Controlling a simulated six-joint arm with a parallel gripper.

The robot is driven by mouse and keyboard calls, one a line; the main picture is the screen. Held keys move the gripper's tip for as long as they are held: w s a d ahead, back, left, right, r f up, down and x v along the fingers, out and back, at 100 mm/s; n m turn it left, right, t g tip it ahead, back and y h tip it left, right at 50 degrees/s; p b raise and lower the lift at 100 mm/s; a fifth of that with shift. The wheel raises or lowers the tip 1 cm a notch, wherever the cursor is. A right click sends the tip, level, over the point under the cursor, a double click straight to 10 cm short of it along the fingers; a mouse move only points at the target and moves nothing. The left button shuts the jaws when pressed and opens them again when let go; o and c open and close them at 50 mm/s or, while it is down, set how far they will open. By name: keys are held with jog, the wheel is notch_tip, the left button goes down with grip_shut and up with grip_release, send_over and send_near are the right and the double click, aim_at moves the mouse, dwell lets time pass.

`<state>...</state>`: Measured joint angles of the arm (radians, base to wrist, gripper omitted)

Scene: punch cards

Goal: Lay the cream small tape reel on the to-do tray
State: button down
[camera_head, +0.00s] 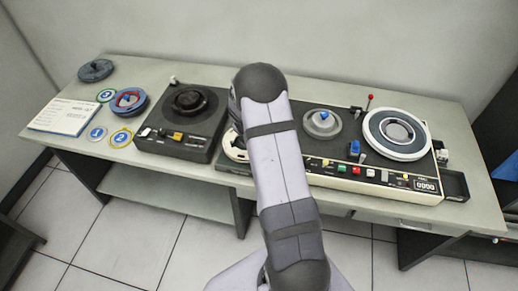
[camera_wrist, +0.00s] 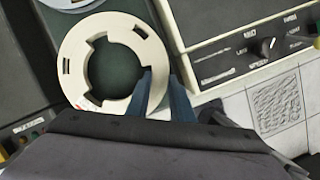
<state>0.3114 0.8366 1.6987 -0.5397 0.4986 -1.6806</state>
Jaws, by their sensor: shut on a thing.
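The cream small tape reel (camera_wrist: 75,62) is a flat ring with a wide notched hole. It fills the upper left of the wrist view. My gripper (camera_wrist: 160,95) is shut on its right rim, with one finger at the hole and the other outside. In the head view only the reel's left edge (camera_head: 232,148) shows beside my arm, at the left end of the long tape machine; my arm hides the rest and my gripper. A dark surface lies under the reel; I cannot tell whether they touch. I cannot identify the to-do tray for certain.
The long machine carries a large white-rimmed reel (camera_head: 372,132), a grey hub (camera_head: 321,122) and coloured buttons. A small dark tray (camera_head: 455,186) is at its right end. A black unit (camera_head: 182,120) stands left. Several small reels and a white card (camera_head: 63,116) lie far left.

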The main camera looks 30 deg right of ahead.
jog(key=shift+f+b, duration=0.4)
jog(key=shift+f, duration=0.85)
dwell(1.7)
jog(key=c, duration=1.5)
grip_release()
jog(key=c, duration=0.3)
jog(key=shift+c, duration=0.2)
jog(key=shift+r, duration=0.1)
notch_tip(320, 180, up, 9)
jog(key=p, duration=0.8)
